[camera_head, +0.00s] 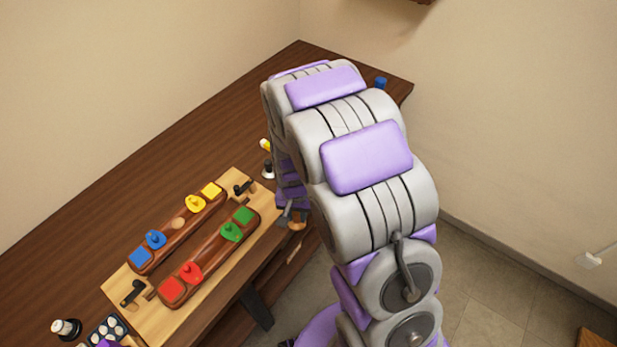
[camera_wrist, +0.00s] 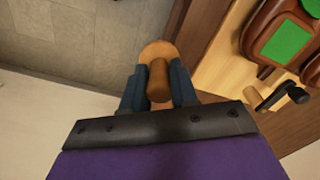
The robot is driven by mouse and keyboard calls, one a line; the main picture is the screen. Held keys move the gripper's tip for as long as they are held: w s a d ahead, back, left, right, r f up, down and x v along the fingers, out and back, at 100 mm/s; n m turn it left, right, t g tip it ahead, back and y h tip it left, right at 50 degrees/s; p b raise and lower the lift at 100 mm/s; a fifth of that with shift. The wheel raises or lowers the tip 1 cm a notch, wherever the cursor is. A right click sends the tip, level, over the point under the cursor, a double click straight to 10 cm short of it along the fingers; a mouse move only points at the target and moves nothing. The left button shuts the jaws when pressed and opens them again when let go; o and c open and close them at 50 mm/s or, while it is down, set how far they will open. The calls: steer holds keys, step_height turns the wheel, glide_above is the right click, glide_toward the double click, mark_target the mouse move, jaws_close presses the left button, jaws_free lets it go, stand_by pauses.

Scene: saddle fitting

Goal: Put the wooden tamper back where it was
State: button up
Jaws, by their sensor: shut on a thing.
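The wooden tamper (camera_wrist: 158,80) sits between the two dark fingers of my gripper (camera_wrist: 157,88) in the wrist view. Its upright handle is gripped, and its round, lighter base shows beyond the fingertips. In the head view my gripper (camera_head: 292,214) is just past the right edge of the wooden board, with the brown tamper (camera_head: 299,224) in it. The tamper appears to be held above the floor, beside the table's front edge. My arm hides part of the table behind it.
A light wooden board (camera_head: 232,270) on the dark table (camera_head: 105,195) carries two brown saddles with coloured pads and knobs. Black clamps (camera_head: 133,291) stand at its ends. A bottle (camera_head: 66,328) and a tray of round items (camera_head: 107,329) are at lower left. A blue object (camera_head: 381,82) stands at the far corner.

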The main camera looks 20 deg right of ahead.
steer(key=w+d, duration=0.1)
steer(key=w, duration=0.3)
steer(key=w+d+f+b, duration=0.1)
steer(key=w, duration=0.6)
steer(key=shift+w+d+f, duration=0.2)
steer(key=shift+w+d, duration=0.2)
steer(key=w, duration=0.4)
steer(key=shift+a+f+b, duration=0.2)
steer(key=shift+a+b, duration=0.15)
steer(key=shift+b, duration=0.05)
steer(key=shift+d+f+b, duration=0.2)
steer(key=shift+f, duration=0.65)
steer(key=shift+d+f+b, duration=0.2)
steer(key=shift+f, duration=0.65)
steer(key=shift+a, duration=0.15)
steer(key=o, duration=0.6)
steer(key=shift+a, duration=0.1)
steer(key=shift+c, duration=0.2)
steer(key=o, duration=0.3)
